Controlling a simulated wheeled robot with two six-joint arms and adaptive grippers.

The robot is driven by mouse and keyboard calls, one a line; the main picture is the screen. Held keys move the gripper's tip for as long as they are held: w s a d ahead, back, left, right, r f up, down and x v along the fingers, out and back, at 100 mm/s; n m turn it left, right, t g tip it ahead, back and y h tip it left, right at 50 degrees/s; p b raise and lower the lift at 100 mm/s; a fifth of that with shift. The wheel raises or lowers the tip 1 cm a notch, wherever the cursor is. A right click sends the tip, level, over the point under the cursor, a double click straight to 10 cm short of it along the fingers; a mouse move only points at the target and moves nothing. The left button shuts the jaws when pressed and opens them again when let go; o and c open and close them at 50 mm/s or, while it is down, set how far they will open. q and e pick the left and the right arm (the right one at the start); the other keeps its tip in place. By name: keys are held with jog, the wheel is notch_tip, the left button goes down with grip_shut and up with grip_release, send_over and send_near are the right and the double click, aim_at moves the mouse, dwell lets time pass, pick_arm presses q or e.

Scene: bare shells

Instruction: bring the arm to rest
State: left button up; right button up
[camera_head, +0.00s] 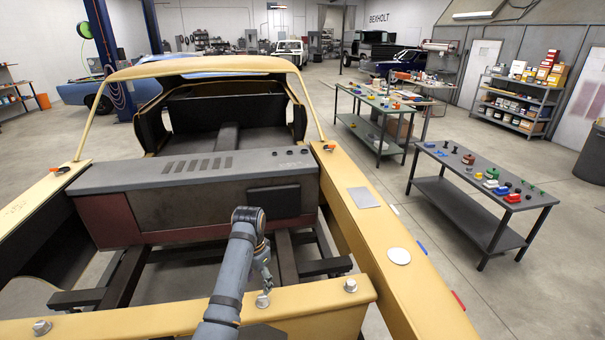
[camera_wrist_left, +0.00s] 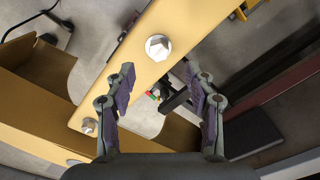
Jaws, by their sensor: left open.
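My left arm comes in from the bottom of the head view, and my left gripper (camera_head: 263,278) hangs down from its wrist over the yellow front crossbar of the car shell. In the left wrist view the two fingers of my left gripper (camera_wrist_left: 160,84) stand wide apart with nothing between them. A silver hex bolt (camera_wrist_left: 158,47) on the yellow bar lies just beyond the fingertips. In the head view that bolt (camera_head: 262,300) is close below the gripper. Whether they touch is hard to tell. My right gripper is in neither view.
More bolts sit on the crossbar at the left (camera_head: 41,327) and right (camera_head: 350,286). The yellow side rail (camera_head: 385,240) carries a grey plate (camera_head: 364,197) and a white disc (camera_head: 399,256). A dark bulkhead (camera_head: 200,175) stands behind the arm. Workbenches (camera_head: 480,175) stand right, with open floor between.

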pick_arm(q)
jog(key=s+a+f, duration=0.1)
jog(key=s+f, duration=0.1)
jog(key=s+a+f+n, duration=0.1)
jog(key=s+f, duration=0.1)
jog(key=s+a+f+n, duration=0.1)
jog(key=s, duration=0.1)
jog(key=shift+a+f+t, duration=0.1)
jog(key=shift+f+t, duration=0.3)
jog(key=s+a+r+n+t, duration=0.1)
jog(key=s+a+n, duration=0.1)
jog(key=s, duration=0.8)
jog(key=s+a+r+n+t, duration=0.1)
jog(key=s+a+t, duration=0.1)
jog(key=s, duration=0.9)
notch_tip(320, 180, down, 31)
jog(key=a+g+b, duration=0.2)
jog(key=b, duration=0.5)
jog(key=s+f+b, duration=0.3)
jog(key=s+f, duration=0.7)
jog(key=f, duration=0.2)
jog(key=s+a+f+b, duration=0.1)
jog(key=s+f+b, duration=0.2)
jog(key=s+f, duration=0.7)
notch_tip(320, 180, down, 3)
jog(key=shift+s+a+n+g+y, duration=0.15)
jog(key=shift+s+n+g+y, duration=0.15)
jog(key=shift+n+g+y, duration=0.1)
